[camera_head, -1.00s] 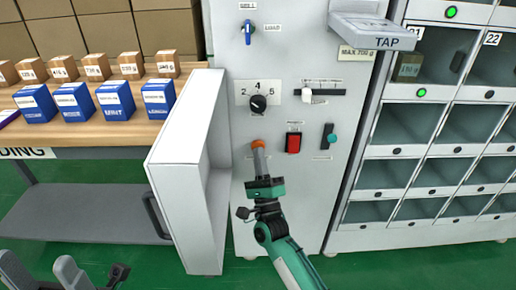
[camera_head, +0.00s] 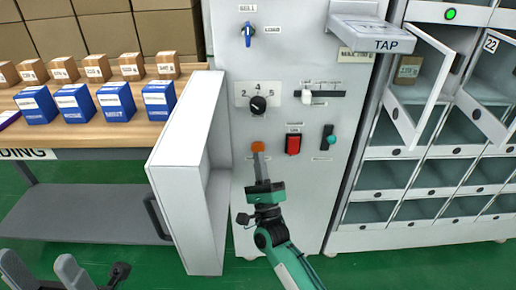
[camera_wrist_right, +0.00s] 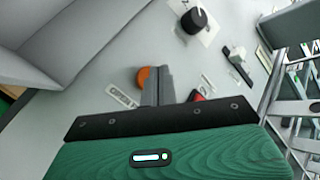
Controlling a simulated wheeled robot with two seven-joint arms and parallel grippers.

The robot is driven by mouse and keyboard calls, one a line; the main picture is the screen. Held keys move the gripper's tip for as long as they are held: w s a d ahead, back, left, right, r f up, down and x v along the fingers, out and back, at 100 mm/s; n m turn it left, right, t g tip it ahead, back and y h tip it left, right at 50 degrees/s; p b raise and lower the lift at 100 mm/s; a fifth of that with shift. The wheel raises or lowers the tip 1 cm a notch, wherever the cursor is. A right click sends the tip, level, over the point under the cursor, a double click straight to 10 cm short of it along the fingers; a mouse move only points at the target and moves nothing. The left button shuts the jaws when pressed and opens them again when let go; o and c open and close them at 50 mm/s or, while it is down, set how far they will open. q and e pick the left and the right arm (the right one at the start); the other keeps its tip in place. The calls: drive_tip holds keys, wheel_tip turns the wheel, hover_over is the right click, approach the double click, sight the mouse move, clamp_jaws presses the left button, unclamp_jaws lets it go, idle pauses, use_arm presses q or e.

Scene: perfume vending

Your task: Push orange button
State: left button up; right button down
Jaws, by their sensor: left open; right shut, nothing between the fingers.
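The orange button (camera_head: 257,147) is a small round knob on the front of the grey machine panel (camera_head: 300,190), below the black dial. It also shows in the right wrist view (camera_wrist_right: 143,77), just left of my fingertips. My right gripper (camera_head: 260,158) is shut and empty, its fingertips just below the button in the head view. Whether they touch it I cannot tell. My left gripper (camera_head: 40,272) is open and empty at the lower left, far from the panel.
A red switch (camera_head: 293,143) and a green knob (camera_head: 331,140) sit right of the button. An open white door (camera_head: 185,180) stands left of the panel. Lockers at right have two doors (camera_head: 428,90) swung open. Blue boxes (camera_head: 74,103) stand on the wooden shelf.

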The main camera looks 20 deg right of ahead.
drive_tip(key=shift+s+a+p, duration=0.25)
drive_tip(key=shift+s, duration=0.55)
drive_tip(key=shift+s+a+p, duration=0.2)
drive_tip(key=shift+s, duration=0.6)
drive_tip(key=shift+s+a+p, duration=0.25)
drive_tip(key=shift+s, duration=0.55)
